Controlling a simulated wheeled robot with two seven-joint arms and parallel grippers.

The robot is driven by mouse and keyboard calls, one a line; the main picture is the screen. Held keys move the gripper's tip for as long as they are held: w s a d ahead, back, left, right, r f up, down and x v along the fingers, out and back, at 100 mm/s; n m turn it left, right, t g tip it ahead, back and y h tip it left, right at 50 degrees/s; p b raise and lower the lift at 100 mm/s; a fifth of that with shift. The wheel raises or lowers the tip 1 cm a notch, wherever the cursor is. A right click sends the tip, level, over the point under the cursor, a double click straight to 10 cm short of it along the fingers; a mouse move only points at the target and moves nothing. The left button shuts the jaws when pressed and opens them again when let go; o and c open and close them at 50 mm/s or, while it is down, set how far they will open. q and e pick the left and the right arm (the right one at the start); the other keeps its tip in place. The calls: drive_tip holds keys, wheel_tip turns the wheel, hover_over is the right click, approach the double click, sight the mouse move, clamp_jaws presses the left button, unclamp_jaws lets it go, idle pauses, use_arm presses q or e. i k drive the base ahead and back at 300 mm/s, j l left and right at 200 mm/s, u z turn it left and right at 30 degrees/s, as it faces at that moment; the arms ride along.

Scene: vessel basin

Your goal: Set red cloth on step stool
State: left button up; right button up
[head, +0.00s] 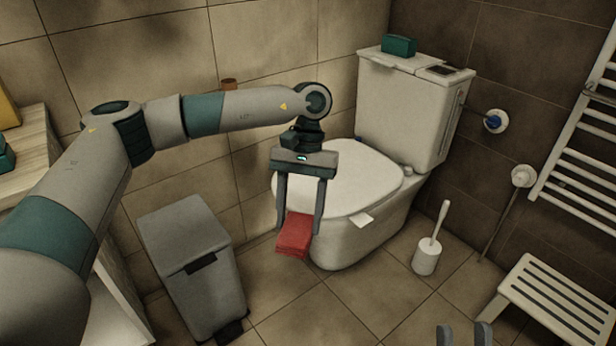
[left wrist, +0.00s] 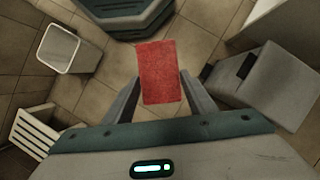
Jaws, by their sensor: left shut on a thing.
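The red cloth (head: 294,238) is a small folded block held between the fingers of my left gripper (head: 299,226), in the air in front of the toilet. It also shows in the left wrist view (left wrist: 160,72), between the two fingers. The white slatted step stool (head: 553,296) stands on the floor at the lower right of the head view, well to the right of the cloth. Its slatted top looks bare. Part of the stool shows at the lower left of the left wrist view (left wrist: 36,132). My right gripper (head: 464,335) shows only its fingertips, apart, at the bottom edge.
The toilet (head: 340,185) stands behind the left gripper, with a green box (head: 399,45) on its tank. A grey bin (head: 190,260) is to the left. A toilet brush (head: 428,255) stands between toilet and stool. A towel rail (head: 575,150) hangs above the stool.

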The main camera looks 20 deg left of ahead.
sight(556, 305)
drive_tip(key=i+j+z, duration=0.2)
drive_tip(key=z, duration=0.3)
drive_tip(key=i+j+z, duration=0.15)
drive_tip(key=j+z, duration=0.6)
drive_tip(key=z, duration=0.2)
drive_tip(key=i+j+z, duration=0.15)
drive_tip(key=z, duration=0.25)
drive_tip(key=i+j+z, duration=0.15)
drive_tip(key=j+z, duration=0.25)
drive_tip(key=i+j+z, duration=0.15)
drive_tip(key=z, duration=0.3)
